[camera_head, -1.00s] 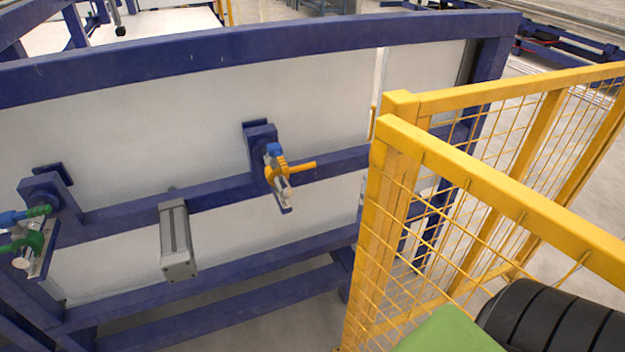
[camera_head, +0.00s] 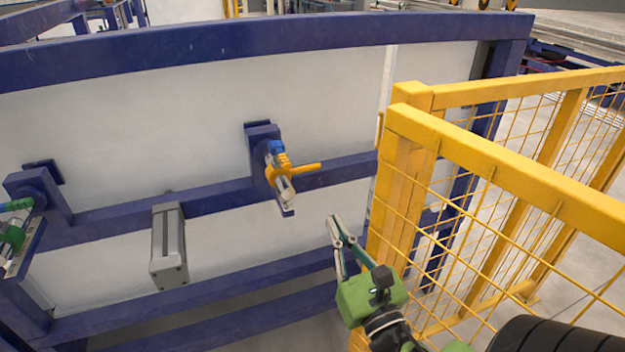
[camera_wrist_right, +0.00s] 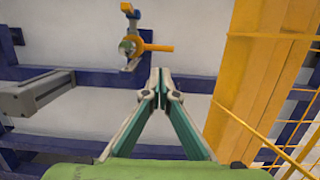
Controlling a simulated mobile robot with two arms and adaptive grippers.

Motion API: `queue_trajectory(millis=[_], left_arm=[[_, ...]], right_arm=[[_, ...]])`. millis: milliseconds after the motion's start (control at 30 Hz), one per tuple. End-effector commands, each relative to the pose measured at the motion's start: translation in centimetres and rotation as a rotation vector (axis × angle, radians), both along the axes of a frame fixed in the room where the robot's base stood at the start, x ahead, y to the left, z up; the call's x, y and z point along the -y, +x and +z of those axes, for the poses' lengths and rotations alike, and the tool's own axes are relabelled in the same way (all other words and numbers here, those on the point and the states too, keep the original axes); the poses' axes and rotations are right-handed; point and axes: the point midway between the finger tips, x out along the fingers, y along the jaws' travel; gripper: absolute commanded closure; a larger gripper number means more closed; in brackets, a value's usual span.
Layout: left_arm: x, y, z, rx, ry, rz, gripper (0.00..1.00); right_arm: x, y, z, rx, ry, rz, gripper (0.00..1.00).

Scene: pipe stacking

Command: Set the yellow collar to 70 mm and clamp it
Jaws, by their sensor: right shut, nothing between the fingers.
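The yellow collar (camera_head: 279,166) sits on a pale rod on a blue bracket, with its handle sticking out to the right. A blue part (camera_head: 275,148) lies behind it on the same rod, and the rod's pale end (camera_head: 288,198) points toward me. My right gripper (camera_head: 334,219) is shut and empty, below and to the right of the collar and apart from it. In the right wrist view the collar (camera_wrist_right: 139,44) is ahead, above and left of the fingertips (camera_wrist_right: 160,71). Any scale mark is too small to read. My left gripper is not in view.
A yellow mesh fence (camera_head: 405,170) stands close to the right of my right gripper. A grey cylinder block (camera_head: 169,245) juts from the blue frame to the left. A green collar (camera_head: 14,236) sits on another bracket at far left. White panel lies behind.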

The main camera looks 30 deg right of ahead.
Motion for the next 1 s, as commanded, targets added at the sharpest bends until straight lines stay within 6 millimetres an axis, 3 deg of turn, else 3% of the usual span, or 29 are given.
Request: queue_trajectory(millis=[33, 300, 600, 1000], left_arm=[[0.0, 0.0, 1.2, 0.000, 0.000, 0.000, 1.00], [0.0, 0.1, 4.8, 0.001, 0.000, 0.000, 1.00], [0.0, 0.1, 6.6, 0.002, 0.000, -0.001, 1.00], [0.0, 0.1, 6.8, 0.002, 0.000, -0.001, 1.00]], right_arm=[[0.2, 0.8, 0.9, 0.003, -0.001, 0.001, 1.00], [1.5, 6.1, 2.1, 0.003, 0.002, 0.002, 1.00], [2.7, 11.0, 2.6, 0.001, 0.004, 0.001, 1.00], [3.0, 12.3, 2.5, -0.001, 0.006, 0.001, 1.00]])
